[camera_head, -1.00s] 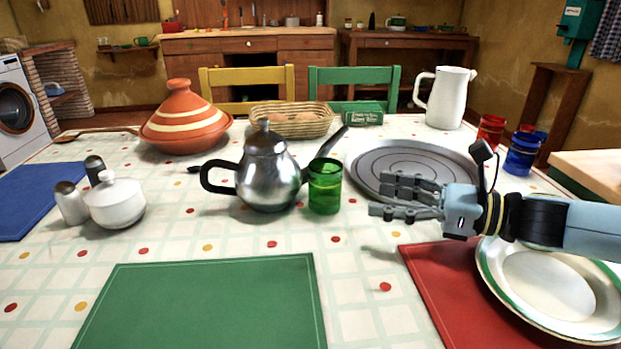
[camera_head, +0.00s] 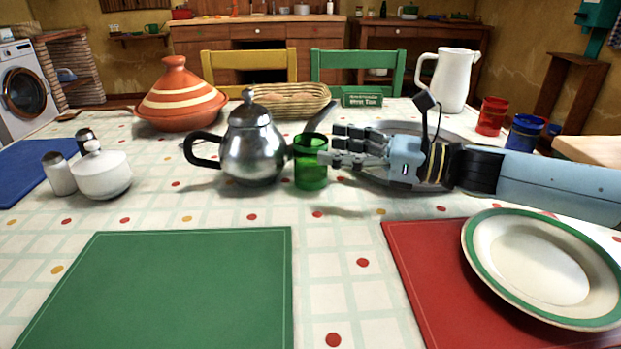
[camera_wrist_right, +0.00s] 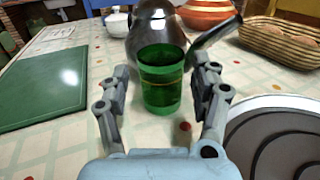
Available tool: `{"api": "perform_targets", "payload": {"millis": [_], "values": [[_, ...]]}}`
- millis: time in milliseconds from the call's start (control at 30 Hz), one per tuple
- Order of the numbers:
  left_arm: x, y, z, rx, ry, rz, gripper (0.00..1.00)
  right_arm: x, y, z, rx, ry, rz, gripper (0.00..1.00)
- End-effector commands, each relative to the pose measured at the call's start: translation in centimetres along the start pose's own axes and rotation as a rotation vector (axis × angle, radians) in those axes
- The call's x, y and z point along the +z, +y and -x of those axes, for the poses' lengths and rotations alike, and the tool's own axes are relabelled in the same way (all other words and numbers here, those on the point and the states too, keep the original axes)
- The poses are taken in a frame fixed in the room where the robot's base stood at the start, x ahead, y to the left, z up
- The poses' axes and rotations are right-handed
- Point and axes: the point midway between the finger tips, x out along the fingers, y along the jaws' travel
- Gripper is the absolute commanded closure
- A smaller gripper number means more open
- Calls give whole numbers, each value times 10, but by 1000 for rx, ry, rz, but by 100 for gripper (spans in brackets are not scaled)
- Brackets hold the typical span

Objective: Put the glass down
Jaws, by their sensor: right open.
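The green glass (camera_head: 311,172) stands upright on the tablecloth, just right of the silver teapot (camera_head: 252,150). My right gripper (camera_head: 328,148) is at its right side, with the fingers pointing left toward it. In the right wrist view the glass (camera_wrist_right: 161,82) sits between the two open fingers (camera_wrist_right: 162,85), near their tips. I cannot tell whether either finger touches it. The base of the glass appears to rest on the cloth. My left gripper is not in view.
The teapot's spout (camera_wrist_right: 214,40) reaches close behind the glass. A round grey tray (camera_head: 385,128) lies behind my right arm. A green placemat (camera_head: 160,290) lies in front, and a red placemat (camera_head: 415,265) holds a plate (camera_head: 540,275). Cloth around the glass's front is clear.

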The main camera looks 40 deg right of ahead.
Motion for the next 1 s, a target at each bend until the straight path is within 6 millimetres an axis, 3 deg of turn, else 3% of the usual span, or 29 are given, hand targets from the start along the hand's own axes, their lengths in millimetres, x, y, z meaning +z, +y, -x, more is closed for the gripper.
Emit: {"api": "perform_targets", "payload": {"millis": [33,200,533,900,1000], "values": [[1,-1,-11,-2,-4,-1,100,-8,-1,-9,-2,-3,0,36],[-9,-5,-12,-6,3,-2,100,-4,0,-26,-1,-2,-1,36],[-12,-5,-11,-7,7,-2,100,-2,0,-30,-1,1,-1,38],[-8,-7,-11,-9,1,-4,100,-3,0,-30,-1,2,-2,86],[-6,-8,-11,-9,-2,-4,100,-3,0,-30,-1,1,-1,92]]}}
